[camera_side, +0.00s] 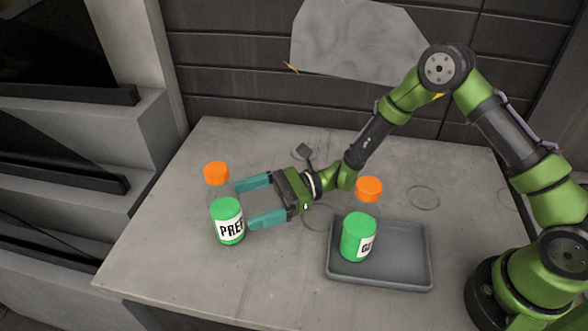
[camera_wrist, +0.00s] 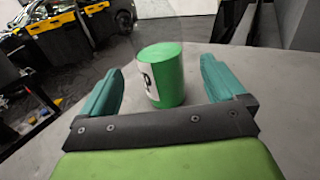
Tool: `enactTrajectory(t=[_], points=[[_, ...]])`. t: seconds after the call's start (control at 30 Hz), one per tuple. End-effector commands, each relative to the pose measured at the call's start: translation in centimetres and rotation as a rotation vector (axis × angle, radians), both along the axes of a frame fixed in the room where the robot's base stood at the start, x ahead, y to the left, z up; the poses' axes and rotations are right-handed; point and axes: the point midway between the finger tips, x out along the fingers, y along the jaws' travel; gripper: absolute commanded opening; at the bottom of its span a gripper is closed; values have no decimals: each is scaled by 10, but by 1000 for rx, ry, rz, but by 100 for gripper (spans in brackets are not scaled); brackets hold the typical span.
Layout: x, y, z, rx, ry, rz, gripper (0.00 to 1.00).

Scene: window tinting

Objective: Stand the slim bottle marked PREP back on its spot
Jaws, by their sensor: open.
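The PREP bottle (camera_side: 228,221) has an orange cap, a clear upper part and green contents with a white label. It stands upright on the left part of the table. In the wrist view its green lower part (camera_wrist: 168,75) shows ahead, between the two fingers in the picture. My gripper (camera_side: 245,205) is open, with teal fingers pointing left at the bottle. The fingertips are close to the bottle's right side; I cannot tell whether they touch it. Several faint ring outlines mark the tabletop, one of them (camera_side: 423,197) behind the tray; which belongs to PREP is not shown.
A second orange-capped bottle (camera_side: 358,237), its label partly hidden, stands in a grey tray (camera_side: 405,278) at the front right. A small dark object (camera_side: 304,151) lies behind my gripper. The table (camera_side: 165,255) is clear around the PREP bottle; its left edge is nearby.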

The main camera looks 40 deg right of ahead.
Motion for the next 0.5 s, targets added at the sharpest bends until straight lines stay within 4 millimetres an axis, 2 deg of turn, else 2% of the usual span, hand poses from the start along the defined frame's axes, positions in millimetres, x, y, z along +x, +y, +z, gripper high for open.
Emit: enactTrajectory(t=[0.03,0.2,0.5], points=[[-1,-11,0,-1,0,-4,97],[-7,-34,0,-1,0,-2,97],[-9,-43,0,0,-1,1,97]])
